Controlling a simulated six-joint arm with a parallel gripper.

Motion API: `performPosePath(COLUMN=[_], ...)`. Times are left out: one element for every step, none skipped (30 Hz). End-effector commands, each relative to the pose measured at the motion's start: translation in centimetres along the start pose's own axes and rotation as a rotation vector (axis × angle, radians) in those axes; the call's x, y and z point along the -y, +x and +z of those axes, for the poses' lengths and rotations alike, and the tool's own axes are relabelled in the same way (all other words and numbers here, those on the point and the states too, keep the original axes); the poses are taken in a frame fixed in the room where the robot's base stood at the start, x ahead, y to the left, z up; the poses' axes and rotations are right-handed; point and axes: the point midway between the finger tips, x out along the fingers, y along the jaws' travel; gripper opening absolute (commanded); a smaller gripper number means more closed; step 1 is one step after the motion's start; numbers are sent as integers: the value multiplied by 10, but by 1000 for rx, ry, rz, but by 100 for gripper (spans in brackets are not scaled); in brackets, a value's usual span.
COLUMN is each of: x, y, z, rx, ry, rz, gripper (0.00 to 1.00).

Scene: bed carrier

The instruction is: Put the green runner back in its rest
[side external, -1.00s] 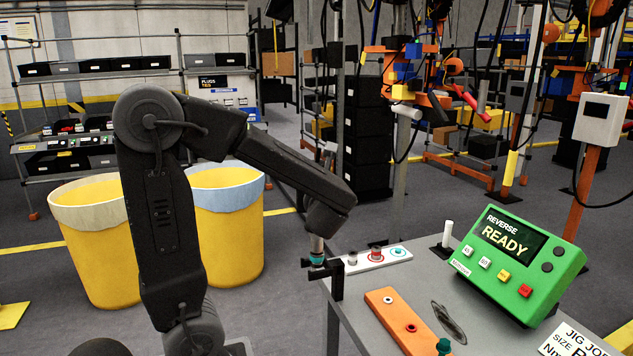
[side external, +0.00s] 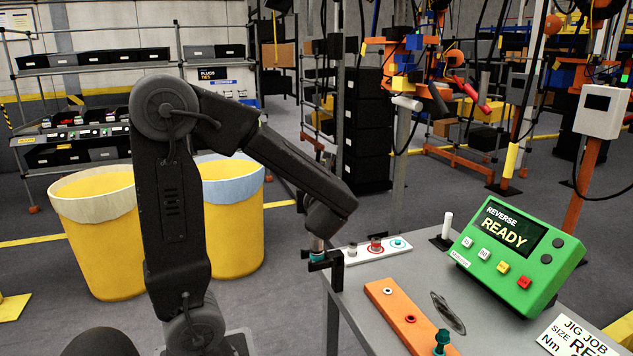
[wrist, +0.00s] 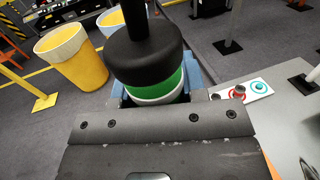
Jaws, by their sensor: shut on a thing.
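The green runner (wrist: 160,85) fills the top middle of the wrist view: a wide black cap with a black stem above, a green band and a white band below. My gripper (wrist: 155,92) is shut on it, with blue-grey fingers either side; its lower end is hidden.
A white strip (side external: 362,252) with red and teal rings lies right of the bracket. An orange plate (side external: 400,315), a teal-topped post (side external: 441,342) and a green console (side external: 515,250) are on the table (side external: 360,335). Yellow bins (side external: 105,245) stand on the floor behind my arm.

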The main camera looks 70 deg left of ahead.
Motion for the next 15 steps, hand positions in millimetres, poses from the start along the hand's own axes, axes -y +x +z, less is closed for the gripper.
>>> performPosePath(x=[0, 0, 0, 0, 0, 0, 0, 0, 0, 0, 0, 0, 0, 0, 0], y=[0, 0, 0, 0, 0, 0, 0, 0, 0, 0, 0, 0, 0, 0, 0], z=[1, 0, -1, -2, -2, -3, -4, -4, -5, -5, -6, -7, -7, -8, -9], rx=[5, 5, 5, 5, 5, 5, 5, 5, 5, 5, 5, 5, 5, 5, 5], ry=[-2, -1, -1, -1, -1, -2, -2, -2, -3, -2, -2, -2, -2, -2, -2], rz=[0, 0, 0, 0, 0, 0, 0, 0, 0, 0, 0, 0, 0, 0, 0], gripper=[0, 0, 0, 0, 0, 0, 0, 0, 0, 0, 0, 0, 0, 0, 0])
